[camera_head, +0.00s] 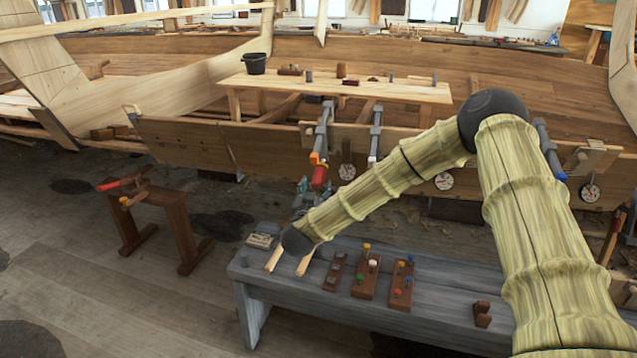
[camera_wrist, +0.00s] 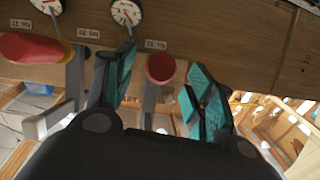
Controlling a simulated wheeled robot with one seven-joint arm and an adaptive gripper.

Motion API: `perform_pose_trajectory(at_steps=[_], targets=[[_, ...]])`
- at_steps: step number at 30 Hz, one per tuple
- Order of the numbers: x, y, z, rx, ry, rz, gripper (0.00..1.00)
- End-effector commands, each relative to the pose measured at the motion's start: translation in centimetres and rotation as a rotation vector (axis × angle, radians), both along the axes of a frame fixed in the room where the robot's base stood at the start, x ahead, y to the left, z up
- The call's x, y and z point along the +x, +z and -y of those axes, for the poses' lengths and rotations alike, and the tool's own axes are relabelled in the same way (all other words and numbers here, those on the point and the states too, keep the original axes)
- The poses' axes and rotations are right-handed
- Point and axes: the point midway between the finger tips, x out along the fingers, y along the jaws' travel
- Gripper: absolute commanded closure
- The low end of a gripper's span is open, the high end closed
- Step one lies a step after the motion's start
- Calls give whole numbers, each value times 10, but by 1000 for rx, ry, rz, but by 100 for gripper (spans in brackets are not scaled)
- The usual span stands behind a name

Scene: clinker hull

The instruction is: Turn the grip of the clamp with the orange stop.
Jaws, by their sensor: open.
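The clamp with the orange stop (camera_head: 314,158) hangs on the hull planking at the middle of the head view. Its red grip (camera_head: 319,178) points down toward my gripper (camera_head: 303,190), which is just left of it there. In the wrist view my gripper (camera_wrist: 162,85) is open, its teal fingers apart. The round end of a red grip (camera_wrist: 160,68) shows between them, with no clear contact. Another red grip (camera_wrist: 28,47) with a yellow collar is at the left. I cannot tell which of these two belongs to the orange stop.
A second clamp (camera_head: 375,135) stands to the right, and one with a blue end (camera_head: 548,150) beyond my arm. Dials (camera_head: 346,172) are on the planking. A grey bench (camera_head: 270,275) with peg blocks lies below. A small red-brown stool (camera_head: 165,200) stands left; floor between is free.

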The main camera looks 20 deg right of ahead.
Motion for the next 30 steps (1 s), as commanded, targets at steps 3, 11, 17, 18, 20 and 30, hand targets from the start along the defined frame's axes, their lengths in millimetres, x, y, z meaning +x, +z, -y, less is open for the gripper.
perform_pose_trajectory(at_steps=[3, 11, 17, 18, 20, 30], targets=[[15, 1, 9, 1, -2, 1, 45], [33, 0, 17, 1, 0, 0, 45], [35, 0, 18, 0, 1, 0, 45], [35, 0, 18, 0, 1, 0, 45], [35, 0, 18, 0, 1, 0, 45], [35, 0, 18, 0, 0, 0, 91]])
